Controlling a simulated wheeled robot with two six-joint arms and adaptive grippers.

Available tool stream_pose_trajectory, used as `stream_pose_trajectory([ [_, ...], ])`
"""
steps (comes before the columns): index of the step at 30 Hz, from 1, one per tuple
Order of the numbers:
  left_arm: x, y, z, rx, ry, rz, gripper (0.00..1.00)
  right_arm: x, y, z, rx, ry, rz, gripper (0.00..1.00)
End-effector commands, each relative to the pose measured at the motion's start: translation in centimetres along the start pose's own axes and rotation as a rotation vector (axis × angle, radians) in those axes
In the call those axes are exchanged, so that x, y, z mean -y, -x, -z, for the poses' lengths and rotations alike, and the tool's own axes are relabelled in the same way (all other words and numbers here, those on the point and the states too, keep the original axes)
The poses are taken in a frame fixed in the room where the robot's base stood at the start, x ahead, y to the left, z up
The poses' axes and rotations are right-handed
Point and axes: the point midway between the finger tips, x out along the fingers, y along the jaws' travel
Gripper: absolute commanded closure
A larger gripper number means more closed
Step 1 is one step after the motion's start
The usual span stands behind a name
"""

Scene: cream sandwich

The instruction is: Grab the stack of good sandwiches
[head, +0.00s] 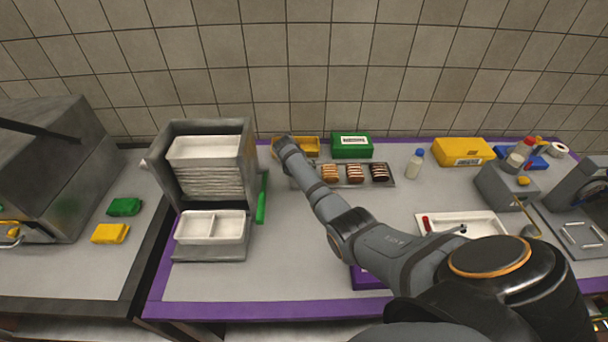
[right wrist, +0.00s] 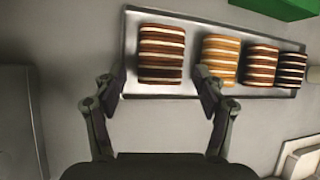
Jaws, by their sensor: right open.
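A metal tray (right wrist: 160,90) holds several stacks of cream sandwiches. In the right wrist view, a brown stack with cream layers (right wrist: 162,54) is leftmost, then a golden stack (right wrist: 220,59), a brown stack (right wrist: 261,65) and a very dark stack (right wrist: 291,69). My right gripper (right wrist: 160,76) is open, one finger on each side of the leftmost stack's near end, with gaps visible. I cannot tell its height over the tray. In the head view, my right arm hides the leftmost stack; the golden stack (head: 330,173) shows beside it. My left gripper is not in view.
A green box (head: 351,146) and a yellow bin (head: 305,147) stand behind the tray (head: 391,182). A metal rack with white trays (head: 205,150) stands to the left, a bottle (head: 415,163) to the right. A white divided tray (head: 462,222) lies at front right.

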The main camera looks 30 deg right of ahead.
Motion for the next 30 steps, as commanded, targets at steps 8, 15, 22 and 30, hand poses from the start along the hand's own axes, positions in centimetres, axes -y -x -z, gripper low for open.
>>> stream_pose_trajectory([
  [8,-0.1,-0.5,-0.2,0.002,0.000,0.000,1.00,-0.1,-2.7,-0.2,-0.001,0.001,0.001,0.28],
  [15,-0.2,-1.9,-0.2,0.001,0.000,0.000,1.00,-0.1,-5.2,-0.2,0.000,-0.001,0.000,0.28],
  [22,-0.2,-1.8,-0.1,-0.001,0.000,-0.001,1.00,0.0,-5.2,-0.2,0.000,0.000,0.000,0.28],
  [30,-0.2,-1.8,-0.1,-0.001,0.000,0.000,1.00,0.0,-5.2,-0.2,-0.001,0.000,0.001,0.62],
])
